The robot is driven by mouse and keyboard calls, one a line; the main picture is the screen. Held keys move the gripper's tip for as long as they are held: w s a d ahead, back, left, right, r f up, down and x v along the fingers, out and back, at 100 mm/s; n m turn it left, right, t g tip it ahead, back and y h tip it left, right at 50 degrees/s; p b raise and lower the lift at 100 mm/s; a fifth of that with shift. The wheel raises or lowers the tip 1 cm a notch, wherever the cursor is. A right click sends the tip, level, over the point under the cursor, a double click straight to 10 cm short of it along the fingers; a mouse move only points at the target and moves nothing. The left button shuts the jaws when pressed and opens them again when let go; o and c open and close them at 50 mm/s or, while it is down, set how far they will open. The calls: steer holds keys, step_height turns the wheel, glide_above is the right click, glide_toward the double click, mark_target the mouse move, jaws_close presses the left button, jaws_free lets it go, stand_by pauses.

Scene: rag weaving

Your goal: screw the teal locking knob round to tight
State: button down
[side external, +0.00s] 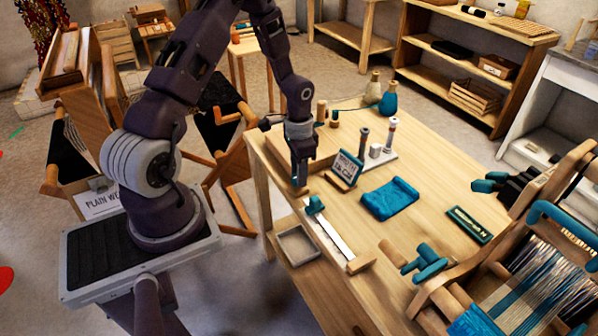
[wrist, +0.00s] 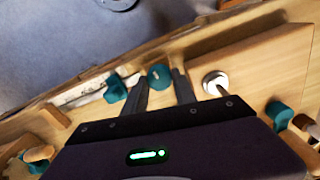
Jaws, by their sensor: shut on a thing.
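A round teal knob (wrist: 159,76) sits between my fingertips in the wrist view, and my gripper (wrist: 161,84) is shut on it. In the side view my gripper (side external: 300,181) points straight down at the left part of the table, and the fingers mostly hide what they hold. A teal clamp (side external: 315,205) sits on a pale metal rule just in front of my gripper; a teal piece (wrist: 115,88) also shows left of my fingers in the wrist view. I cannot tell how far the knob is turned.
A loom (side external: 540,270) stands at right. In the wrist view a white-rimmed post (wrist: 215,83) is close to my right finger.

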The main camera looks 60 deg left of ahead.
steer(key=shift+m, duration=0.9)
steer(key=c, duration=1.3)
jaws_free()
step_height(320, 180, up, 7)
steer(key=shift+r, duration=0.1)
